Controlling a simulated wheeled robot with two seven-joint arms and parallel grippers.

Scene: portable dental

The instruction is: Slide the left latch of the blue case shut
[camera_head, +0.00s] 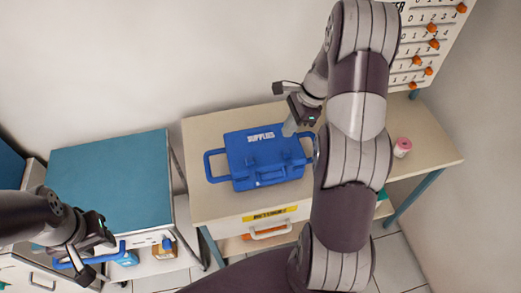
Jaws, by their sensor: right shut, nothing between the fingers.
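The blue case (265,158), with white lettering on its lid, lies closed on the beige table (205,200). It has a loop handle at its left side and another at its right, partly hidden by my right arm. Its latches are too small to tell apart or to see whether they are shut. My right gripper (289,130) is shut and empty at the case's back right corner; I cannot tell whether it touches the lid. My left gripper (108,240) is far from the case, at the lower left by the teal-topped cart; its fingers are unclear.
The teal-topped cart (110,180) stands left of the table, with a blue handle (92,259) close to my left gripper. A pink roll (402,147) stands on the table's right. A board with orange knobs (432,42) stands behind. The table's left front is clear.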

